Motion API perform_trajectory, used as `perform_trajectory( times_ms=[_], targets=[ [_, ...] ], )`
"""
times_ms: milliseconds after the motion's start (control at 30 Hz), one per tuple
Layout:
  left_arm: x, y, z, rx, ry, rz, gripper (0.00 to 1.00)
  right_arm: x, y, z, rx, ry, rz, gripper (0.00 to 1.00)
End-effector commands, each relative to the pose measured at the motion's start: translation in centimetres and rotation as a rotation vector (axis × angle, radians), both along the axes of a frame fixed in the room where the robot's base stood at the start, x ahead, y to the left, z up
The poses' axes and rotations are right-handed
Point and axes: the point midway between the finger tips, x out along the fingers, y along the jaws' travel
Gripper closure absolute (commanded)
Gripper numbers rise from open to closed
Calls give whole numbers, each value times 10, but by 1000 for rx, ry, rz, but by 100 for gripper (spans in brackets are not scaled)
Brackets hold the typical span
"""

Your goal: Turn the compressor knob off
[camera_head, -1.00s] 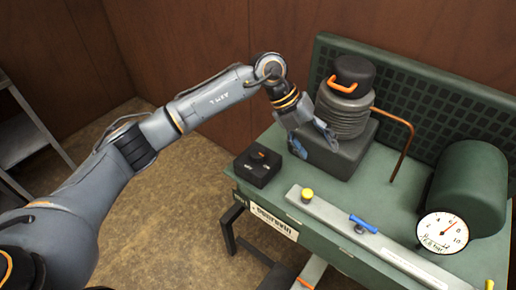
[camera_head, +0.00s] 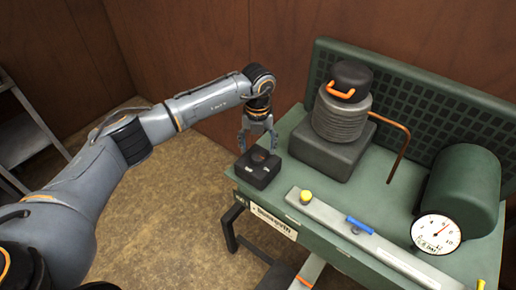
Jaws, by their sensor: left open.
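The compressor knob is on a small black box (camera_head: 258,173) at the left corner of the green bench; only a small dark reddish-brown patch shows on its top, and its setting is too small to tell. My left gripper (camera_head: 258,148) points down just above the box, its fingers apart on either side of the box's top. I cannot tell whether the fingers touch it. The compressor (camera_head: 338,125), grey and ribbed with a black cap and orange handle, stands behind to the right. My right gripper is not in view.
A grey rail (camera_head: 350,238) with a yellow knob (camera_head: 306,197) and a blue lever (camera_head: 361,225) runs along the bench front. A green tank (camera_head: 465,190) with a white dial gauge (camera_head: 436,234) stands at right. A copper pipe (camera_head: 396,160) rises mid-bench.

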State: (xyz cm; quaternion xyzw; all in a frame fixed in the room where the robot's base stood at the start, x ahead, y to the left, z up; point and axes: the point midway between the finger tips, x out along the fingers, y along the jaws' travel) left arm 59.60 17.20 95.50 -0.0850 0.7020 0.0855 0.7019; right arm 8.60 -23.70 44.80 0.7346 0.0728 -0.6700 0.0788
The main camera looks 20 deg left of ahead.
Motion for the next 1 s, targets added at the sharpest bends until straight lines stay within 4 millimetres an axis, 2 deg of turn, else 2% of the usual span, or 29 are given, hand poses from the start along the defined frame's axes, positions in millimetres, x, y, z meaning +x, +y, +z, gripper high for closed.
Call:
perform_trajectory(
  times_ms=[200,567,800,833,1000],
  targets=[
    [0,-1,-24,0,2,0,33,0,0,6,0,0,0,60],
    [0,0,-29,0,0,-1,33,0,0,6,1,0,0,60],
    [0,0,-29,-1,0,-1,82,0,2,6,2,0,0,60],
    [0,0,-29,-1,0,-1,86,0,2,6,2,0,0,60],
    [0,-1,-29,-1,0,-6,87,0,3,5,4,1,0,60]
  ],
)
